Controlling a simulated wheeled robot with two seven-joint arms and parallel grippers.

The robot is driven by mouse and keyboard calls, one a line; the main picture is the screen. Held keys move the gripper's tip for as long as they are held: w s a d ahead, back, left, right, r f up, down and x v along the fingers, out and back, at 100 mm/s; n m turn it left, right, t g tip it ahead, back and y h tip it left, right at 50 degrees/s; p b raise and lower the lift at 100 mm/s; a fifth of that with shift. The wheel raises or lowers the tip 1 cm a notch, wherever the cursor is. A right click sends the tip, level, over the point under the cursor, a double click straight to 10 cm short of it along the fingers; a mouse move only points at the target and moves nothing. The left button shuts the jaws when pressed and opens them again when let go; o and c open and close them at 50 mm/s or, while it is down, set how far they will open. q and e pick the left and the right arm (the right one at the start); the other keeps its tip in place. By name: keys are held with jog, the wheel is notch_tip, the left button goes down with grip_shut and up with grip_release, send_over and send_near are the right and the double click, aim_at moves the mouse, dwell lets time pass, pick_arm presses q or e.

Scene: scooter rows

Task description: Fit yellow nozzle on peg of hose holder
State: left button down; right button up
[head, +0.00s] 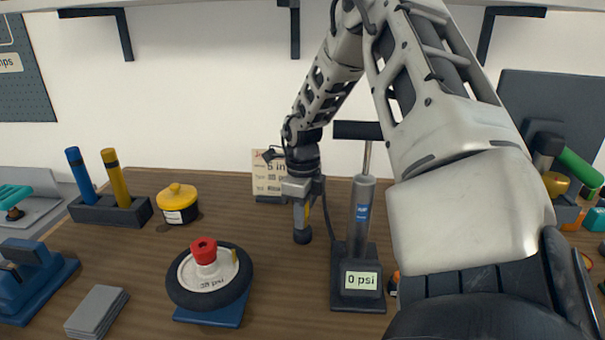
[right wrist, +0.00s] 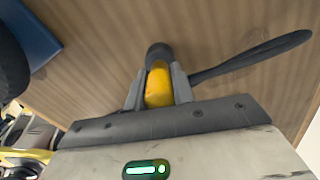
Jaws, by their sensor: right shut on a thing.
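My right gripper (head: 303,208) reaches down from the top in the head view. It is shut on the yellow nozzle, which shows in the right wrist view (right wrist: 159,88) between the two grey fingers. The nozzle has a dark round end pointing away from the gripper. In the head view only a sliver of yellow shows, with a dark end just below the fingers, close to the bench. A black hose (right wrist: 250,57) runs off beside the nozzle. I cannot pick out the hose holder's peg with certainty. My left gripper is not in view.
Right of the gripper stands a pump (head: 361,220) reading 0 psi. A wheel (head: 210,277) with a red cap lies front left. Behind are a yellow-lidded pot (head: 177,203) and a card (head: 268,178). A dark stand (head: 110,211) holds blue and yellow sticks.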

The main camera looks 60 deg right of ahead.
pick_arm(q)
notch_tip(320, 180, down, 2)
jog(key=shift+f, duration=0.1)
pick_arm(e)
jog(key=shift+f, duration=0.55)
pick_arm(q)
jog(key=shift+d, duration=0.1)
pick_arm(e)
jog(key=o, duration=1.1)
notch_tip(320, 180, up, 7)
jog(key=p, duration=0.4)
jog(key=shift+r, duration=0.2)
jog(key=shift+r+p, duration=0.45)
jog(key=shift+r, duration=0.05)
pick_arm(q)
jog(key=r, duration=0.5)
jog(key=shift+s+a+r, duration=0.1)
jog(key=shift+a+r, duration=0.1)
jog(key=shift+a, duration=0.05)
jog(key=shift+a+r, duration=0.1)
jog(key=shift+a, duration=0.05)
pick_arm(e)
jog(key=shift+r, duration=0.1)
